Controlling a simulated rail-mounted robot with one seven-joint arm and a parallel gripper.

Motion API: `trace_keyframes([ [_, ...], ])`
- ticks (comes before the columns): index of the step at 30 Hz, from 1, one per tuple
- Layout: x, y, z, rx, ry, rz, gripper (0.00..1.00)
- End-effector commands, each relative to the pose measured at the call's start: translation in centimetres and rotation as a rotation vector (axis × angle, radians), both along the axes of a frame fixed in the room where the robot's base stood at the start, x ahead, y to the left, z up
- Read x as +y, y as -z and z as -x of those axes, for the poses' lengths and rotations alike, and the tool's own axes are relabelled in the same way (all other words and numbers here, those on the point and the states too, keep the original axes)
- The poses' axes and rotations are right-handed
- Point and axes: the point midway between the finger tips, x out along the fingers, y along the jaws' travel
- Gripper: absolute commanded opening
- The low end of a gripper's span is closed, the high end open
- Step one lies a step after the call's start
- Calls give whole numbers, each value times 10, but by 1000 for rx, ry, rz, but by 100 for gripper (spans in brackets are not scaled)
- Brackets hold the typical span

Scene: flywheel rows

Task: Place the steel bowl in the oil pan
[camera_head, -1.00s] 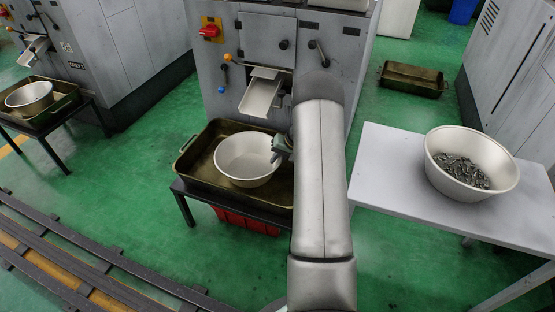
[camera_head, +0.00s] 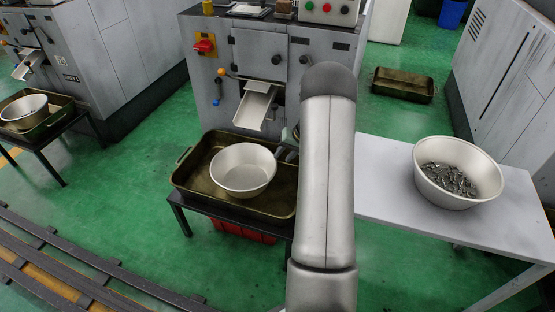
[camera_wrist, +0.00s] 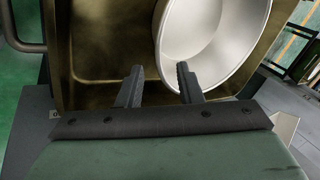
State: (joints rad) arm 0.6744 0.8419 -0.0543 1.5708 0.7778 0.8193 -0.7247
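The steel bowl (camera_head: 243,171) sits upright and empty inside the brown oil pan (camera_head: 184,178), in front of the grey machine. In the wrist view the bowl (camera_wrist: 222,50) is at the upper right, with the pan (camera_wrist: 100,45) around and below it. My gripper (camera_wrist: 158,72) is open, its two dark fingers apart with nothing between them. The right finger appears close to the bowl's rim; I cannot tell whether they touch. In the head view my arm hides most of the gripper, just right of the bowl.
A white table (camera_head: 380,185) at right bears a bowl of small metal parts (camera_head: 458,172). The pan rests on a dark stand (camera_head: 190,205) below the machine's chute (camera_head: 255,106). Another bowl in a pan (camera_head: 24,110) stands at far left. An empty pan (camera_head: 403,84) lies on the floor.

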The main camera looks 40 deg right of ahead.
Motion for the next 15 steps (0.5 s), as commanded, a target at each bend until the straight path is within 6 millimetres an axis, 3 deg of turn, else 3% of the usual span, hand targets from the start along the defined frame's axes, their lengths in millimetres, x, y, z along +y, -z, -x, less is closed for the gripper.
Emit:
trace_keyframes([
  [5, -4, -18, 7, 0, -1, 0, 33],
  [8, 13, -33, 8, 13, -29, 5, 33],
  [11, 61, -64, 15, 52, -96, 19, 33],
  [15, 159, -117, 57, 141, -239, 74, 33],
])
